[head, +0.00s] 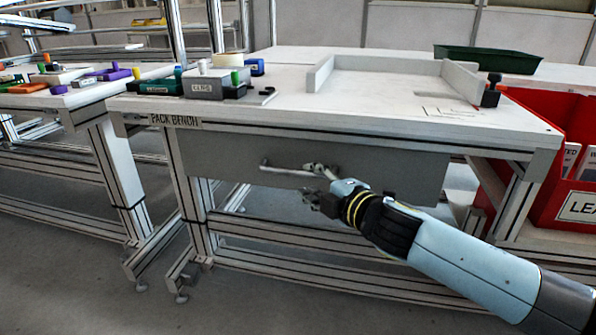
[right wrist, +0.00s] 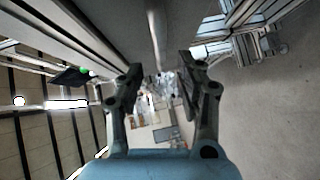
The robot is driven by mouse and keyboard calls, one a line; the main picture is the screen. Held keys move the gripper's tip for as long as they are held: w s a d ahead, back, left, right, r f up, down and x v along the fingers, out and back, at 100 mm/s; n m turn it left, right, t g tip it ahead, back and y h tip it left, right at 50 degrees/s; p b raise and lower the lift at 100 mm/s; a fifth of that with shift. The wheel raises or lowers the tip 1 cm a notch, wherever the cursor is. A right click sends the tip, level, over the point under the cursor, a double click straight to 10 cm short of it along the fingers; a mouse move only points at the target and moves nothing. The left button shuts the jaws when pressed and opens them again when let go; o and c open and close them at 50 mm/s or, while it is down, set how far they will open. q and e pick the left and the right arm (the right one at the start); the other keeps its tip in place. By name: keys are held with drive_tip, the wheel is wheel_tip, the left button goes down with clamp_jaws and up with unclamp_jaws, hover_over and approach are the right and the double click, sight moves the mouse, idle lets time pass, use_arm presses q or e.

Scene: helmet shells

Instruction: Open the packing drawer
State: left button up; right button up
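The packing drawer (head: 228,155) is a grey front panel under the white pack bench top, and it looks closed. Its bar handle (head: 280,168) runs sideways across the panel. My right gripper (head: 310,183) is at the right end of the handle, in front of the drawer. In the right wrist view its two fingers (right wrist: 160,78) are spread apart, and the handle (right wrist: 157,25) runs from the top towards the gap between them. I cannot tell whether a finger touches it. My left gripper is not in view.
The bench top (head: 300,110) carries a grey box (head: 210,85), a tape roll (head: 228,65) and a low white frame (head: 385,62). A red bin (head: 550,180) stands at the right. A side table (head: 50,98) with coloured parts stands left. Floor in front is clear.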

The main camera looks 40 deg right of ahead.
sight(299, 175)
drive_tip(key=w, duration=0.4)
drive_tip(key=w+f+p, duration=0.1)
drive_tip(key=w, duration=0.1)
drive_tip(key=shift+d, duration=0.2)
clamp_jaws()
